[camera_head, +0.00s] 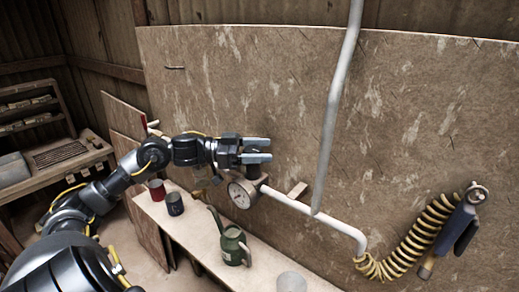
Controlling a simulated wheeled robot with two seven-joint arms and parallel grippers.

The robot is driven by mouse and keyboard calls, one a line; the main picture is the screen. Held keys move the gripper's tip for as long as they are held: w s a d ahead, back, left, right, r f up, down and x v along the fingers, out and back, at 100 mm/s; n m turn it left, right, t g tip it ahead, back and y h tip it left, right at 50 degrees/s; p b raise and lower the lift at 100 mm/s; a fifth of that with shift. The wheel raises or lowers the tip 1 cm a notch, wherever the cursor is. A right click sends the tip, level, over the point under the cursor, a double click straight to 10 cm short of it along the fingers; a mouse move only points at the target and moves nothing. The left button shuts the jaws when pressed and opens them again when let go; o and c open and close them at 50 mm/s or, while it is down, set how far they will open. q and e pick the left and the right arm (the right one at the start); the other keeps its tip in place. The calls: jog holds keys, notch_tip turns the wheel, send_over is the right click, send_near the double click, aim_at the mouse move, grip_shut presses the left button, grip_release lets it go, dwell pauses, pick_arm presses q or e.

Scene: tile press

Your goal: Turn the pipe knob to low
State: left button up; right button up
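A white pipe (312,211) runs along the worn wooden panel, with a round white-faced gauge (240,194) at its left end. A dark part (253,172), perhaps the pipe knob, shows just above the gauge, close below my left gripper. My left gripper (270,149) reaches in from the left with its two pale fingers apart and nothing between them. I cannot tell whether it touches the dark part. The knob's setting cannot be read. My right gripper is not in view.
A narrow bench (188,231) below holds a red cup (157,190), a dark cup (175,204), a green watering can (233,245) and a pale cup (291,283). A vertical pipe (338,90) hangs before the panel. A coiled yellow hose (424,230) hangs at right.

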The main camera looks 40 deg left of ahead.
pick_arm(q)
jog(key=c, duration=0.9)
jog(key=shift+o, duration=0.2)
